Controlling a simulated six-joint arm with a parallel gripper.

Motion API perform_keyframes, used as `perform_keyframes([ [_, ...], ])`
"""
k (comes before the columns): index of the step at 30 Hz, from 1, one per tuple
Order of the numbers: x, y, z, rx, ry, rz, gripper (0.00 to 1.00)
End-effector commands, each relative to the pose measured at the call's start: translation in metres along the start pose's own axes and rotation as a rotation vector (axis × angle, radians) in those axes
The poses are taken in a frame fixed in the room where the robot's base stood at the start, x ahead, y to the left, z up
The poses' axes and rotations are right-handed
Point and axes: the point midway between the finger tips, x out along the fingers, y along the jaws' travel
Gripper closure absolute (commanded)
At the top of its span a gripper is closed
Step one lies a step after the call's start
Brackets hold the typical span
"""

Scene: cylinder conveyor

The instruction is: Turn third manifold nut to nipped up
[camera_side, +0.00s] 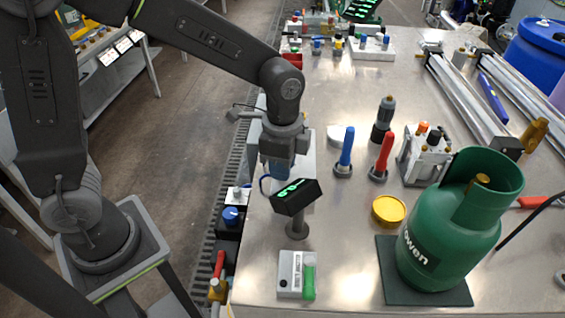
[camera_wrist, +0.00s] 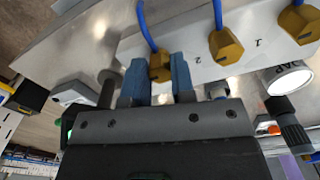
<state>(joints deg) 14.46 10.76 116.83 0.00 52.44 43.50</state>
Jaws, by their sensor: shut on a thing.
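The manifold is a pale block (camera_wrist: 190,70) in the wrist view, with three brass hex nuts in a row and a blue hose rising from each. The right nut (camera_wrist: 301,22) is near a printed 1 and the middle nut (camera_wrist: 226,45) near a printed 2. The third nut (camera_wrist: 160,66), at the left, sits between the blue fingers of my gripper (camera_wrist: 158,78), which is shut on it. In the side view, my gripper (camera_side: 275,172) points down at the manifold, and the arm and a display hide the nuts. The nut's turn angle cannot be read.
A black display (camera_side: 297,196) with green characters stands on a post close in front of my gripper. A white box (camera_side: 291,268) with a green part is nearer. A green gas cylinder (camera_side: 450,235), yellow lid (camera_side: 388,210) and red-handled tool (camera_side: 383,155) stand to the right.

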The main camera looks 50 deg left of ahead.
Motion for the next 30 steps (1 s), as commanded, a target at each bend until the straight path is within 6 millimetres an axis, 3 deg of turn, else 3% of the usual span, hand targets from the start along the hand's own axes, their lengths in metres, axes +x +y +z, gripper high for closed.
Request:
perform_keyframes([
  [14, -0.0013, -0.0004, -0.0006, 0.011, 0.003, -0.002, 1.00],
  [15, -0.0013, -0.0003, -0.0006, 0.011, 0.003, -0.002, 0.73],
  [21, -0.0007, -0.0002, -0.0003, 0.011, 0.002, -0.001, 0.53],
  [30, -0.0019, -0.0002, -0.0003, 0.011, 0.001, -0.001, 0.51],
])
